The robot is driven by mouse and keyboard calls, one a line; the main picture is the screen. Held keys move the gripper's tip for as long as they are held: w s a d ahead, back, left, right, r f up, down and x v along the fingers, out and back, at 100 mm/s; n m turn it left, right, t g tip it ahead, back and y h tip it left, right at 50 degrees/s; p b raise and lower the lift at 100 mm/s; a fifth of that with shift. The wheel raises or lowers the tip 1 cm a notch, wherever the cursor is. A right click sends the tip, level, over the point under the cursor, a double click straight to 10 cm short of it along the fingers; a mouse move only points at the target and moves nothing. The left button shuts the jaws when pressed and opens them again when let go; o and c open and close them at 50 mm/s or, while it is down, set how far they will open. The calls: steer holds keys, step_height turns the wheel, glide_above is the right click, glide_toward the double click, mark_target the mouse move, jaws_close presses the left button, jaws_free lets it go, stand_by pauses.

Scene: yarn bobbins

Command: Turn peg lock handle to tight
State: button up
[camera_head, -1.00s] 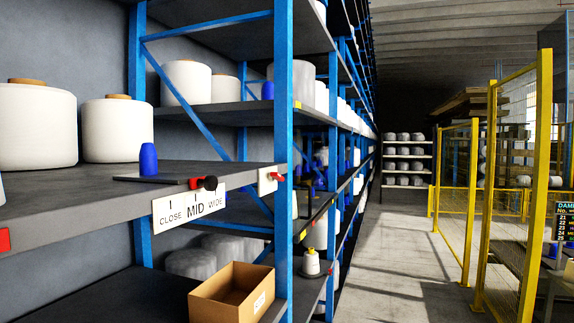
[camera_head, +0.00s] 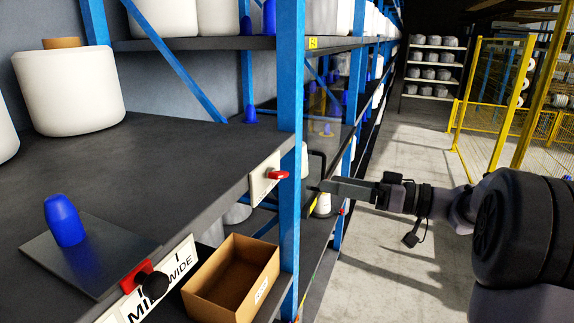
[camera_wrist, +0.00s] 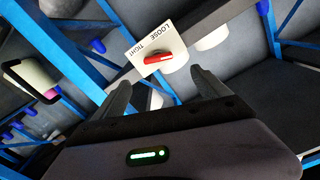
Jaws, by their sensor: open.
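The red lock handle (camera_head: 278,175) sits on a white plate (camera_head: 262,180) at the shelf's front corner, by the blue post. In the wrist view the red handle (camera_wrist: 158,58) lies across the plate (camera_wrist: 172,42), below the words LOOSE and TIGHT. I cannot tell which word it points at. My gripper (camera_head: 316,188) reaches in from the right, a little to the right of the handle and apart from it. In the wrist view my gripper (camera_wrist: 162,88) has its fingers spread and empty, with the handle beyond and between the tips.
A blue peg (camera_head: 64,220) stands on a dark sliding plate (camera_head: 95,262) with a black knob (camera_head: 154,285). A cardboard box (camera_head: 232,280) is below the shelf. A blue upright post (camera_head: 291,100) stands beside the handle. The aisle to the right is clear.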

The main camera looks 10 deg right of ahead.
mark_target(284, 174)
steer(key=p+x, duration=0.2)
steer(key=x, duration=1)
steer(key=shift+w+f+p, duration=0.1)
steer(key=shift+w+p, duration=0.1)
steer(key=shift+p, duration=0.15)
steer(key=shift+c, duration=0.4)
steer(key=c, duration=1.3)
